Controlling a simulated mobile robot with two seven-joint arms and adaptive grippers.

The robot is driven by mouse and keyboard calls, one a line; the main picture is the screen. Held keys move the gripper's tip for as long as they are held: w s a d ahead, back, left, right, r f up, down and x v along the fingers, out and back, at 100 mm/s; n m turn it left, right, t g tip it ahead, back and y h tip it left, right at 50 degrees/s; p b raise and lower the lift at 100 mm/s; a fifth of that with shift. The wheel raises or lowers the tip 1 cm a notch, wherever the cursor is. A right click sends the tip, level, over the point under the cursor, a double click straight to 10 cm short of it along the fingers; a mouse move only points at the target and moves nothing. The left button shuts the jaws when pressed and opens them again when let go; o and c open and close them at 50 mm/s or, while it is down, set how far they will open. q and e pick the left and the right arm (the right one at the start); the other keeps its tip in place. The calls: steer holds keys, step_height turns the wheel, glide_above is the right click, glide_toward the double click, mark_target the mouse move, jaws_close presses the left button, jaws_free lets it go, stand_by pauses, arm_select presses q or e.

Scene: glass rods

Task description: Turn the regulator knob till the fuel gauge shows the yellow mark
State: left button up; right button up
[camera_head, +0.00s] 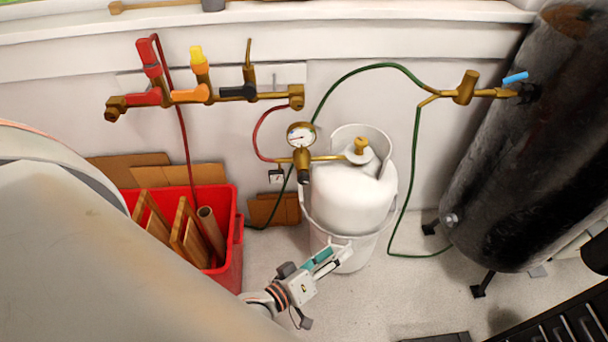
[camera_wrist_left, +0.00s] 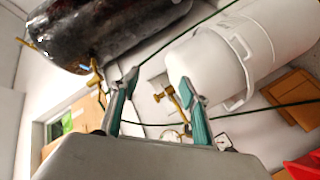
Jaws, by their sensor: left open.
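The brass regulator (camera_head: 302,158) sits left of the white tank's valve, with a dark knob (camera_head: 304,178) at its lower end. A round white-faced gauge (camera_head: 301,135) stands on top of it; its needle reading and any yellow mark are too small to tell. The round gauge also shows partly in the left wrist view (camera_wrist_left: 173,135), between my fingers near the gripper body. My left gripper (camera_head: 335,256) is open and empty, in front of the white tank and below the regulator, apart from the knob. Its teal-padded fingers show in the left wrist view (camera_wrist_left: 158,82). My right gripper is not seen.
The white tank (camera_head: 345,195) stands in a pale bucket-like holder. A smaller square gauge (camera_head: 277,176) hangs left of the regulator. A red crate (camera_head: 237,225) with wooden pieces is at left. Green hose (camera_head: 416,150) loops right, towards a large black tank (camera_head: 530,150).

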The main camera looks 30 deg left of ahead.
arm_select(q)
steer(key=w+a+r+n+t+y, duration=0.2)
steer(key=w+r+n+t, duration=0.15)
steer(key=w+n, duration=0.45)
steer(key=n+g+y+b, duration=0.3)
steer(key=n+y, duration=1)
steer(key=n, duration=1.7)
glide_toward(304, 181)
steer(key=w+a+g+p, duration=0.1)
steer(key=w, duration=0.1)
steer(key=x, duration=0.7)
steer(key=shift+w+a+r, duration=0.25)
steer(key=shift+a, duration=0.05)
steer(key=c, duration=1.1)
